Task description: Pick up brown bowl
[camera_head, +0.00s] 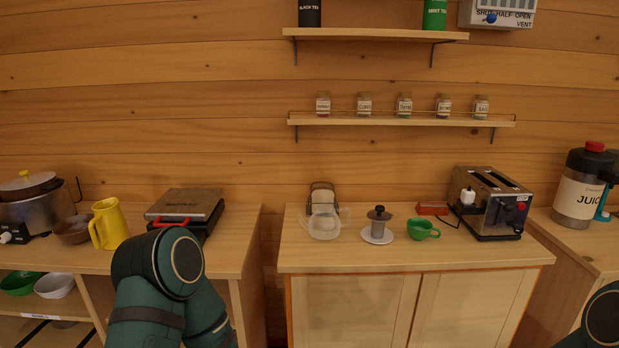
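The brown bowl (73,230) sits on the left wooden counter, between the slow cooker and the yellow pitcher. The pitcher hides part of its right side. My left arm comes up from the bottom, in front of the left counter, to the right of the bowl and apart from it. Only its dark green links show; the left gripper is out of view. A small part of my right arm shows at the bottom right edge, and the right gripper is out of view.
Beside the bowl stand a yellow pitcher (108,224) and a slow cooker (32,203). A sandwich press (187,208) is farther right. A gap separates the left counter from the middle cabinet (330,259). Green (20,283) and white bowls (54,285) sit on the shelf below.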

